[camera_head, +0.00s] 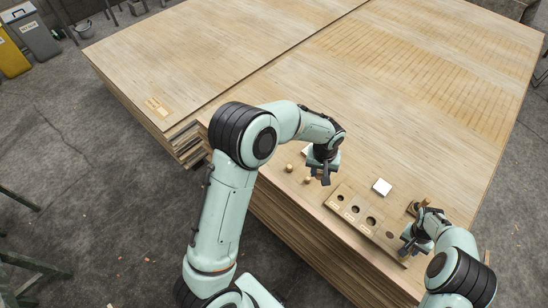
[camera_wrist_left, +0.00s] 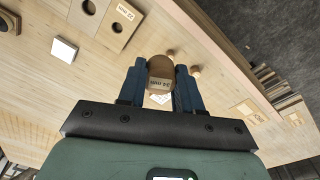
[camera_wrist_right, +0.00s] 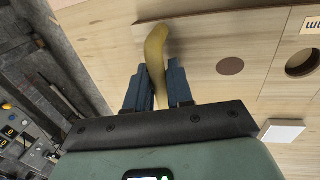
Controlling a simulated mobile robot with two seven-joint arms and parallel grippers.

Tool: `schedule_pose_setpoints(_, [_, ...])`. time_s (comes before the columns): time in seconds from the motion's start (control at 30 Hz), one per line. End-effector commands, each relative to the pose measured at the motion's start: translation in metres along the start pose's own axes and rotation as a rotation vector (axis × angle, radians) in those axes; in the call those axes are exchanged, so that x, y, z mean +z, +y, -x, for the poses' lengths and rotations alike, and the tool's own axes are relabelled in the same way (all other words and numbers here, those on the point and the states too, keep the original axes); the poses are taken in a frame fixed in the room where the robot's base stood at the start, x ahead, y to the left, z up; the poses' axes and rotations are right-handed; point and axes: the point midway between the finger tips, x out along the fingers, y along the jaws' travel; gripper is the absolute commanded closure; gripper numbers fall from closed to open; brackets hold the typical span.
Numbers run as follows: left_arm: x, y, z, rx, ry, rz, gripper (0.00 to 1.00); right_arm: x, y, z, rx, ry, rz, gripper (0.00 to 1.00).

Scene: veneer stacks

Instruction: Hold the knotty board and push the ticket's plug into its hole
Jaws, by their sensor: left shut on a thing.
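The knotty board (camera_head: 349,204) lies along the front edge of the veneer stack, with a row of round dark holes and pale size labels. My right gripper (camera_head: 413,238) is at the board's right end. In the right wrist view a yellowish curved wooden piece (camera_wrist_right: 156,50) stands between its fingers; I cannot tell whether they press it.
A white square block (camera_head: 381,187) lies behind the board. A brown wooden piece (camera_head: 425,202) is by the right gripper. The veneer stack (camera_head: 400,110) is clear behind.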

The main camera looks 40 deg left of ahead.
Motion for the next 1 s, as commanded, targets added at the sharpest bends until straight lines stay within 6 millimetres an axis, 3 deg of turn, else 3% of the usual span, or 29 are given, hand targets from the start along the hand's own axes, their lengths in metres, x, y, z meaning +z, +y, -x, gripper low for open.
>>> schedule_pose_setpoints(0.53, [0.0,0.0,0.0,0.0,0.0,0.0,1.0,0.0,0.0,0.001,0.0,0.0,0.0,1.0])
schedule_pose_setpoints(0.67, [-0.002,0.011,-0.005,-0.002,-0.004,-0.023,1.0,0.0,0.0,0.001,0.0,0.0,0.0,1.0])
schedule_pose_setpoints(0.77, [-0.005,0.035,-0.015,-0.004,-0.01,-0.075,1.0,0.0,0.0,0.001,0.0,0.0,0.0,1.0])
schedule_pose_setpoints(1.0, [0.002,0.131,-0.059,-0.014,-0.041,-0.278,1.0,0.0,0.0,0.001,0.0,0.001,0.0,1.0])
